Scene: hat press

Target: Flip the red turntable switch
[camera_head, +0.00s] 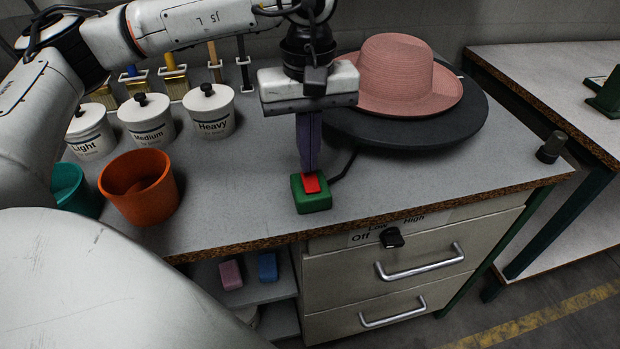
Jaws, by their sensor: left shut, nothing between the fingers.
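The red turntable switch (312,184) sits on a small green box (313,204) near the front edge of the grey worktop. A dark cable runs from the box back to the round dark turntable (440,128), which bears a pink hat (400,75). My left gripper (309,168) points down above the switch, its fingers shut with nothing between them. The fingertips are at the back edge of the red switch; I cannot tell whether they touch it. My right gripper is not in view.
White lidded jars (208,111) marked Light, Medium and Heavy stand at the left. An orange pot (139,187) and a teal pot (72,190) are at the front left. A black knob (391,237) and drawers (420,262) are below the edge.

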